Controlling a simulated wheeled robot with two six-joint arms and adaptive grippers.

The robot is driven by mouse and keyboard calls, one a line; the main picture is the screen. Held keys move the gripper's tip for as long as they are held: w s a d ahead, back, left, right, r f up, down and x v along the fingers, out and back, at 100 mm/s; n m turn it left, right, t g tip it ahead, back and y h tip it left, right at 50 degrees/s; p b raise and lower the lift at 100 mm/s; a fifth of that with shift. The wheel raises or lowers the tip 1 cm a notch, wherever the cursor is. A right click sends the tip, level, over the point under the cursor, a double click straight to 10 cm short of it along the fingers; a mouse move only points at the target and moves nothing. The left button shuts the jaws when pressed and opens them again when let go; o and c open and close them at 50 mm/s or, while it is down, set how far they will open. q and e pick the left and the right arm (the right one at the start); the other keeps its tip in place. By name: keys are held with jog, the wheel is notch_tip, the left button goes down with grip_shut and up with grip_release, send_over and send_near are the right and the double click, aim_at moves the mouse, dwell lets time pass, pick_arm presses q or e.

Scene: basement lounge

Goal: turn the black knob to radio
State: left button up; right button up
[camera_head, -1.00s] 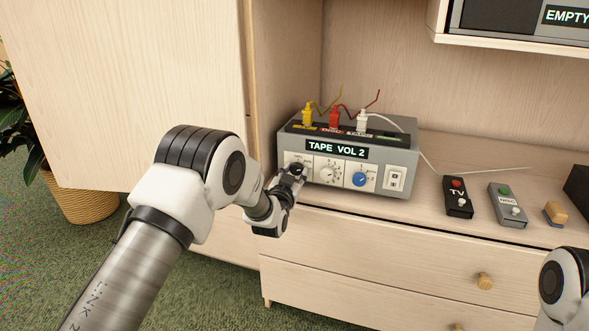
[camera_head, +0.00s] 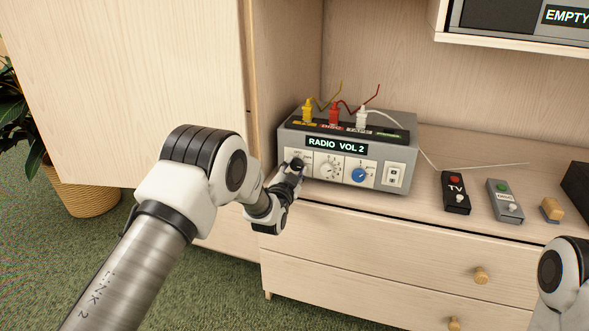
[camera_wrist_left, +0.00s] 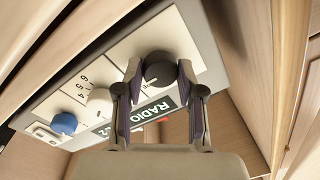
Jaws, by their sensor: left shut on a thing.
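The grey switch box (camera_head: 405,140) stands on the cabinet top, and its display (camera_head: 338,146) reads "RADIO VOL 2". The black knob (camera_wrist_left: 160,71) is at the left end of its front panel. My left gripper (camera_head: 297,169) is at this knob. In the left wrist view its two fingers sit on either side of the knob, shut on it. The gripper hides part of the knob and its markings in the head view. To the knob's right are a white knob (camera_head: 328,170) and a blue knob (camera_head: 359,175). My right gripper is out of view.
A rocker switch (camera_head: 395,177) is at the box's right end. Yellow, red and white plugs stand on top with cables. A TV remote (camera_head: 456,193) and a grey remote (camera_head: 505,201) lie to the right. A cabinet side wall (camera_head: 285,60) is close on the left.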

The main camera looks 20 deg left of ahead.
pick_arm(q)
jog(key=o, duration=1.1)
jog(key=shift+o, duration=0.2)
jog(key=s, duration=1.2)
jog(key=shift+f, duration=0.3)
